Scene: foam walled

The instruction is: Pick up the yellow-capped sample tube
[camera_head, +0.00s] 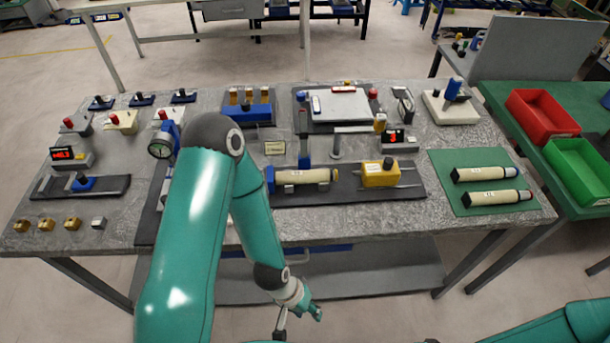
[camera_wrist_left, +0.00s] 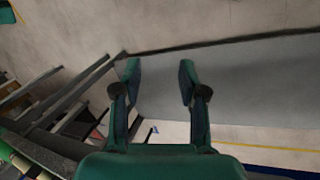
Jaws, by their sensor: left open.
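I cannot make out for certain which thing is the yellow-capped sample tube. Several small amber vials (camera_head: 248,96) stand in a row behind a blue block at the back of the bench. Another amber piece (camera_head: 380,122) stands right of centre. My left gripper (camera_head: 298,315) hangs in front of the bench, below its front edge and apart from everything on top. The left wrist view shows its two fingers (camera_wrist_left: 160,74) spread with nothing between them. My right gripper is out of view; only part of the right arm shows at the lower right.
The grey bench (camera_head: 370,223) is crowded with fixtures. A cream cylinder (camera_head: 305,176) lies at the centre, and two more (camera_head: 490,197) lie on a green mat. A red bin (camera_head: 540,117) and a green bin (camera_head: 582,165) stand at the right. My left arm hides some of the bench.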

